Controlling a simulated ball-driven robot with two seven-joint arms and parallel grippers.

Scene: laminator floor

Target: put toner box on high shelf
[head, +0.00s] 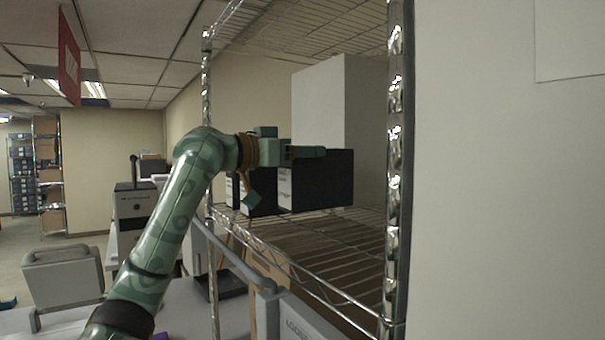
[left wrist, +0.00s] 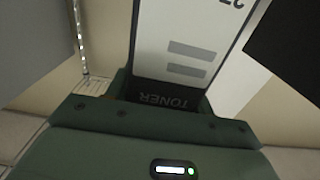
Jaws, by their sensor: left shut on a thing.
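A dark toner box (head: 322,182) with a white label face is at the high wire shelf (head: 330,232), the nearest of a row of boxes. My left gripper (head: 285,170) reaches in from the left and is shut on this box. In the left wrist view the box shows a white face (left wrist: 185,45) with grey bars and a black strip reading "TONER". I cannot tell whether its underside touches the wires. My right gripper is in neither view.
More dark boxes (head: 262,197) stand left of the held one. A tall white box (head: 340,100) stands behind it. A chrome post (head: 396,170) bounds the shelf on the right, another post (head: 207,110) on the left. Bare shelf wires show at the near right.

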